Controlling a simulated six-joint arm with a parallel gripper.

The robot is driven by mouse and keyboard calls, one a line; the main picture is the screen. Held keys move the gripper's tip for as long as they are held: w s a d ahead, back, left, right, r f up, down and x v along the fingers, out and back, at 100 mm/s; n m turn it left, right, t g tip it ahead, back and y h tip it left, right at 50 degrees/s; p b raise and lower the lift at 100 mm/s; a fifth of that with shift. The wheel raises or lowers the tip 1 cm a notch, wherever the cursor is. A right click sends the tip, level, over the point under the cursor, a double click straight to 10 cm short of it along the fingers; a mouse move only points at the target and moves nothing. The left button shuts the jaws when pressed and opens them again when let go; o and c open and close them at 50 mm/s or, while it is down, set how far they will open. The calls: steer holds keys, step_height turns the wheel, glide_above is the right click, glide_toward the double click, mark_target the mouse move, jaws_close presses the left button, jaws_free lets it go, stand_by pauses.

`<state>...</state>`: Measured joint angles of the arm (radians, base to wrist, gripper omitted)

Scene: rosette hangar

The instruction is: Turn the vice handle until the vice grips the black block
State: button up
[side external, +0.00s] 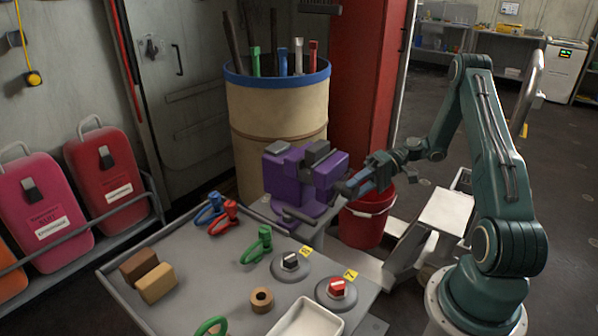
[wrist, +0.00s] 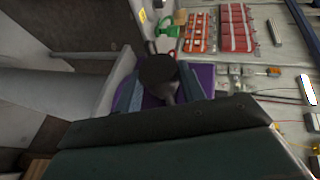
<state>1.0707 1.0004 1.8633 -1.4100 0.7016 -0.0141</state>
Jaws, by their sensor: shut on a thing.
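The purple vice (side external: 300,205) stands at the back right corner of the grey table. The black block (side external: 316,151) shows as a dark block at the top of the vice, between its purple jaws; I cannot tell whether they touch it. My gripper (side external: 348,187) is at the right side of the vice, shut on the vice handle. In the wrist view my gripper (wrist: 160,92) has its fingers on either side of the dark round handle end (wrist: 157,69). Part of the purple vice (wrist: 205,75) shows behind it. The block cannot be made out there.
A beige barrel (side external: 275,110) of tools stands behind the vice, and a red bucket (side external: 368,222) below my gripper. The table (side external: 215,285) holds coloured clamps, wooden blocks, two round switches and a white tray (side external: 305,320).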

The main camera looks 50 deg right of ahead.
steer(key=shift+s, duration=0.15)
steer(key=o, duration=1)
steer(key=shift+c, duration=0.2)
steer(key=shift+h, duration=0.3)
